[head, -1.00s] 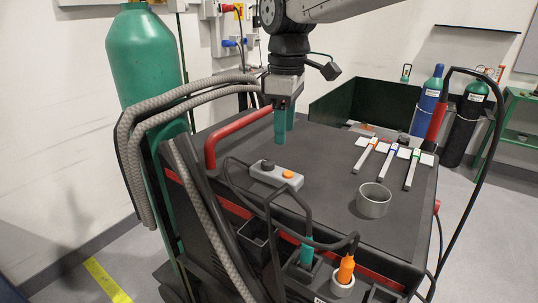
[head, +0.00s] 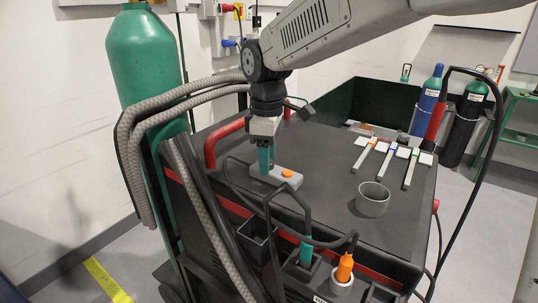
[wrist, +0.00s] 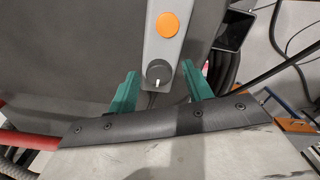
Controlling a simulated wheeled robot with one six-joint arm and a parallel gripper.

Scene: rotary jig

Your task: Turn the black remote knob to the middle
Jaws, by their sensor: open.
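The grey remote box (head: 278,177) lies on the dark top of the cart, with an orange button (head: 287,173) on it. In the wrist view the black knob (wrist: 158,71) sits at the near end of the box (wrist: 167,45), and its white mark points toward the bottom of the picture. The orange button (wrist: 167,24) is farther up the box. My gripper (head: 266,170) has teal fingers and is at the knob end of the box, hiding the knob in the head view. In the wrist view my gripper (wrist: 160,88) is open, one finger on each side of the knob, apart from it.
A red handle (head: 222,135) rises left of my gripper. A black cable runs from the remote over the cart's front. A teal torch (head: 306,254) and an orange one (head: 345,267) sit in front holders.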

